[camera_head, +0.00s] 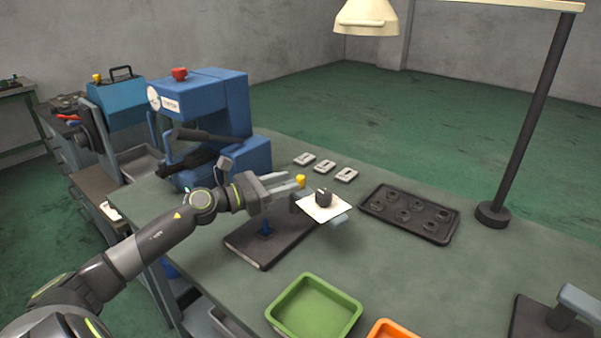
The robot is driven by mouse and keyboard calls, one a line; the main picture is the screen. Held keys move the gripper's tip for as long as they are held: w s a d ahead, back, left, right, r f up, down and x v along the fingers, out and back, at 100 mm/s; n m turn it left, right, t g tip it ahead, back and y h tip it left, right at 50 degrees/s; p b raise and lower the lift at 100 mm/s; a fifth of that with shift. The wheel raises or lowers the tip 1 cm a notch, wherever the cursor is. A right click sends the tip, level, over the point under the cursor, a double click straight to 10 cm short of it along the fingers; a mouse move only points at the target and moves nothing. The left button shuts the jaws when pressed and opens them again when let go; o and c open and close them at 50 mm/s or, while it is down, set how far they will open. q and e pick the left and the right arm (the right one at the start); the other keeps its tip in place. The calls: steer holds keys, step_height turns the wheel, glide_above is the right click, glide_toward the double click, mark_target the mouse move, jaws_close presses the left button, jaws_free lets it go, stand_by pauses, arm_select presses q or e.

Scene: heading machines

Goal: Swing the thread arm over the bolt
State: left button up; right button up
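My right gripper is out of view.
A blue machine (222,115) stands behind my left arm. Several small grey blocks (325,167) and a dark tray with round recesses (409,214) lie beyond. A green bin (314,308) and an orange bin (392,330) are in front. A lamp post (527,120) rises at right.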

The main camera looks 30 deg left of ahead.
mark_target(301, 177)
arm_select(q)
steer(key=x, duration=0.1)
steer(key=p+x, duration=0.1)
steer(key=x, duration=0.1)
steer(key=shift+r+p, duration=0.25)
steer(key=shift+p, duration=0.1)
steer(key=shift+w+d+f+p, duration=0.3)
steer(key=shift+w+d, duration=0.2)
steer(key=shift+w, duration=0.2)
steer(key=shift+c, duration=0.5)
jaws_close()
